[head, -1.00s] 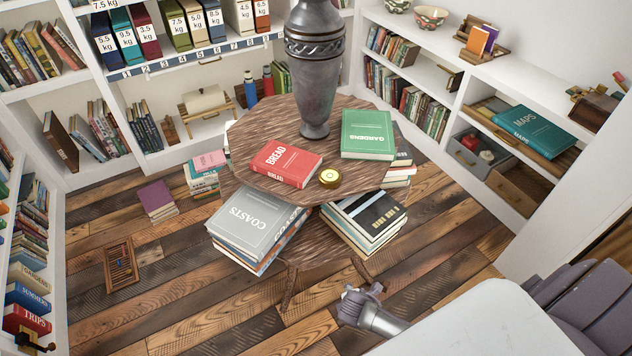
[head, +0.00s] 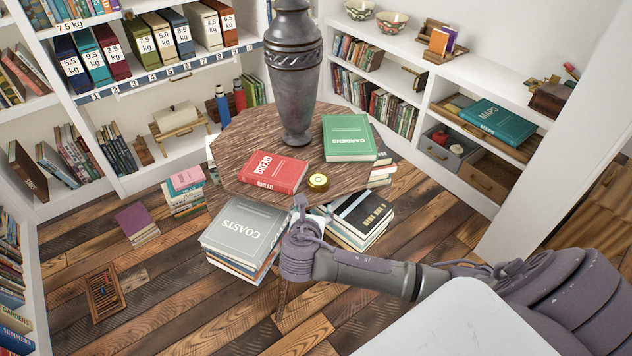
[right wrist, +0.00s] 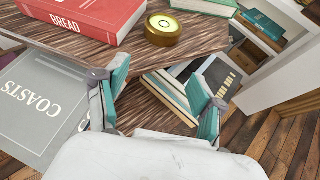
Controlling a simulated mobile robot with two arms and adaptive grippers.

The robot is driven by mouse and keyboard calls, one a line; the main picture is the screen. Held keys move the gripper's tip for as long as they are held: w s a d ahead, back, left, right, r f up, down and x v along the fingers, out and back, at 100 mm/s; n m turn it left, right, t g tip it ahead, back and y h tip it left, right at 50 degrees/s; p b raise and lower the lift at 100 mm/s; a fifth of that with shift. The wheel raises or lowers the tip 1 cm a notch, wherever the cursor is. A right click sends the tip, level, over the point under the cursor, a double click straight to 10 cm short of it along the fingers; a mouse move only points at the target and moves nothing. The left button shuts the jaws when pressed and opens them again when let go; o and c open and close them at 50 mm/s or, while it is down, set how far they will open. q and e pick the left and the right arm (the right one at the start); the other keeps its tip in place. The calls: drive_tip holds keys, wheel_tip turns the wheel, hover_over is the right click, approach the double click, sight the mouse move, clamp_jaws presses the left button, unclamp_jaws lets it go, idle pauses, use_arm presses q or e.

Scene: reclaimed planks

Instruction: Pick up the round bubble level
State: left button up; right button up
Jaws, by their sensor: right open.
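The round bubble level (head: 318,182) is a small brass-coloured disc with a pale yellow top. It sits on the near edge of the round wooden table (head: 240,135), just right of the red BREAD book (head: 273,172). It also shows at the top middle of the right wrist view (right wrist: 163,28). My right gripper (head: 302,208) is just in front of the table edge, short of the level. In the right wrist view its two teal-padded fingers (right wrist: 158,100) are apart with nothing between them, and the level lies beyond them. My left gripper does not show.
A tall dark metal vase (head: 295,80) stands behind the level. A green GARDENS book (head: 348,138) lies to its right. Book stacks topped by a grey COASTS book (head: 243,232) and a black book (head: 362,214) stand low in front of the table. White shelves surround the area.

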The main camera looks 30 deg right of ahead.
sight(318, 179)
drive_tip(key=shift+n+h, duration=0.3)
drive_tip(key=shift+n, duration=0.1)
drive_tip(key=w+d, duration=0.2)
drive_tip(key=w, duration=0.1)
drive_tip(key=w+d+f, duration=0.1)
drive_tip(key=w+d, duration=0.2)
drive_tip(key=w+d+f, duration=0.1)
drive_tip(key=w+d, duration=0.2)
drive_tip(key=shift+w, duration=0.3)
drive_tip(key=shift+t, duration=0.3)
drive_tip(key=c, duration=0.9)
drive_tip(key=shift+r, duration=0.1)
